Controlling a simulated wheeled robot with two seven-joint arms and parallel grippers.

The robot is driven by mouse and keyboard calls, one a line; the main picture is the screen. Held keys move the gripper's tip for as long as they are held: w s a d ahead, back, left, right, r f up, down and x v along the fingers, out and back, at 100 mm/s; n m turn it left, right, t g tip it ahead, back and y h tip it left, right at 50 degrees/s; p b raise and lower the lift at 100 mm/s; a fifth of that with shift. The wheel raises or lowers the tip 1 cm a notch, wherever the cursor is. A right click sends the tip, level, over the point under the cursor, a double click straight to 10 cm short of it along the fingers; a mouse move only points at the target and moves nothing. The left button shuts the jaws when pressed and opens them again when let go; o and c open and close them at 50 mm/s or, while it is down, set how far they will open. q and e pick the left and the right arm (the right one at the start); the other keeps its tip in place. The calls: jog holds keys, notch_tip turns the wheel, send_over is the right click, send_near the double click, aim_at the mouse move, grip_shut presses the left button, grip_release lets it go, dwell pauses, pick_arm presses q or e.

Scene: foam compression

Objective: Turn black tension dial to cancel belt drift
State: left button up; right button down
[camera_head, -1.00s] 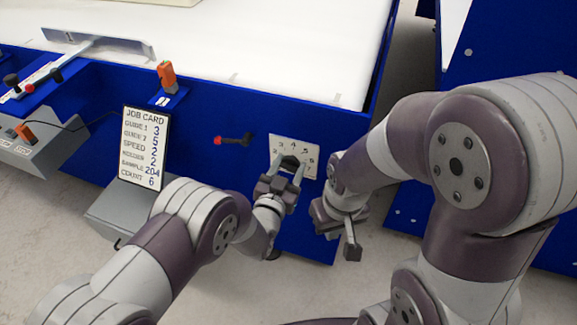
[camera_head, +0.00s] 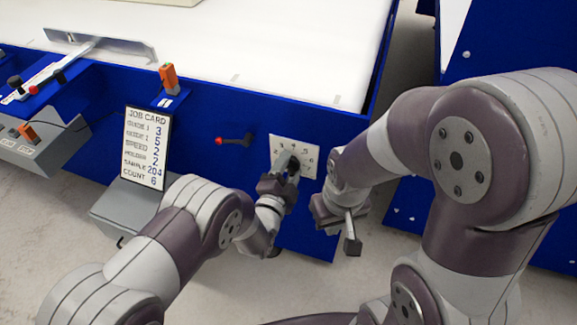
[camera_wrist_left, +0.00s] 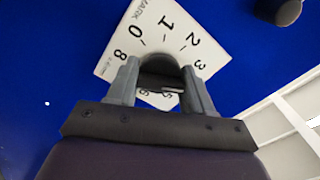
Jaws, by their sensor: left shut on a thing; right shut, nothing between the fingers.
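The black tension dial (camera_wrist_left: 160,66) sits on a white numbered plate (camera_wrist_left: 150,30) on the blue machine side. In the head view the plate (camera_head: 308,150) shows at centre right, with the dial mostly hidden behind my gripper. My left gripper (camera_head: 288,166) is at the plate, its fingers shut on the dial. In the left wrist view my left gripper (camera_wrist_left: 160,80) has one finger on each side of the dial; digits 0, 1, 2, 3 and 8 are readable around it. My right gripper (camera_head: 350,235) is shut and empty, to the right of the plate and lower.
A black lever with a red knob (camera_head: 232,140) sticks out left of the plate. A job card (camera_head: 146,147) stands on a grey box further left. An orange device (camera_head: 168,79) sits on a blue bracket. The white belt (camera_head: 250,45) lies above.

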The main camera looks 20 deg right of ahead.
pick_arm(q)
jog(key=m, duration=0.5)
jog(key=shift+f+p, duration=0.1)
jog(key=shift+p, duration=0.25)
dwell(0.4)
jog(key=o, duration=1)
jog(key=shift+o, duration=0.2)
jog(key=shift+s+a, duration=0.2)
jog(key=shift+s, duration=0.15)
jog(key=p+v, duration=0.3)
jog(key=v, duration=0.9)
